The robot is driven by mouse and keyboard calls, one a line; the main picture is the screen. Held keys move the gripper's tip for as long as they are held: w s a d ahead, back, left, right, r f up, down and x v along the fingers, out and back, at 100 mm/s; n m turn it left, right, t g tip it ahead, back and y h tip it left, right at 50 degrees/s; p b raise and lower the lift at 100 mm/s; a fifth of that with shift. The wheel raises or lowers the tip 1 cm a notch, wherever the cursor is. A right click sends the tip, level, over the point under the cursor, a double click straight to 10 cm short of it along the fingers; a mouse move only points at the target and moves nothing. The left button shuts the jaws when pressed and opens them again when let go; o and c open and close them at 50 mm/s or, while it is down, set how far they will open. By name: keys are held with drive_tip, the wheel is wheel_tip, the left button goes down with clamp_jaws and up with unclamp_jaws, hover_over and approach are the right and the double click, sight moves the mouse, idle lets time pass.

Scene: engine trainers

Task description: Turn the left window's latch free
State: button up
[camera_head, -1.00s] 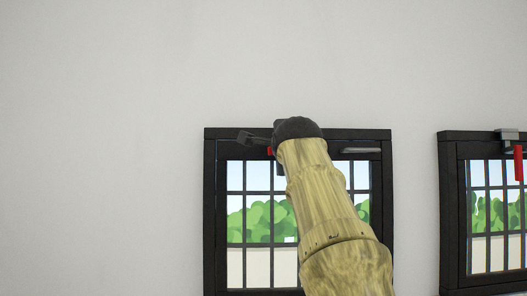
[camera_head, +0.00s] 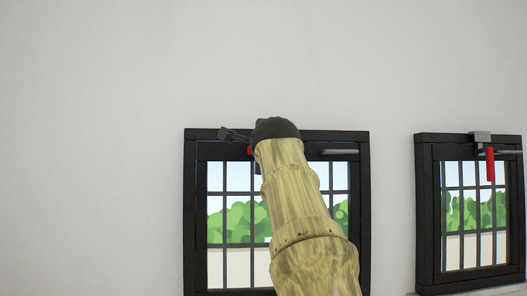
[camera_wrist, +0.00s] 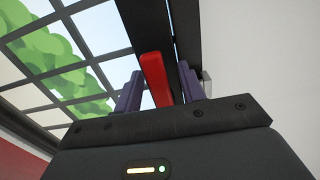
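The left window (camera_head: 193,215) has a black frame and a barred pane. Its latch has a red handle, of which a small bit (camera_head: 250,150) shows beside my arm's dark end in the head view. The wrist view shows the red handle (camera_wrist: 155,78) between the two purple fingers of my gripper (camera_wrist: 159,88). The fingers are apart, one on each side of the handle, with a visible gap on the right; contact on the left is unclear. My wrist hides most of the latch and fingers in the head view.
A second black window (camera_head: 425,215) stands to the right, with a grey mount (camera_head: 480,138) and a red handle (camera_head: 490,164) hanging down. A grey bar (camera_head: 340,152) is on the left window's top right. The pale wall above and left is clear.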

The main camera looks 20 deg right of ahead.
drive_tip(key=shift+s+a+f+b, duration=0.1)
drive_tip(key=shift+s+a+b, duration=0.1)
drive_tip(key=shift+s+b, duration=0.2)
drive_tip(key=b+v, duration=0.7)
drive_tip(key=v, duration=0.9)
drive_tip(key=shift+s+b, duration=0.25)
drive_tip(key=shift+b, duration=0.1)
drive_tip(key=shift+w, duration=0.15)
drive_tip(key=shift+d, duration=0.1)
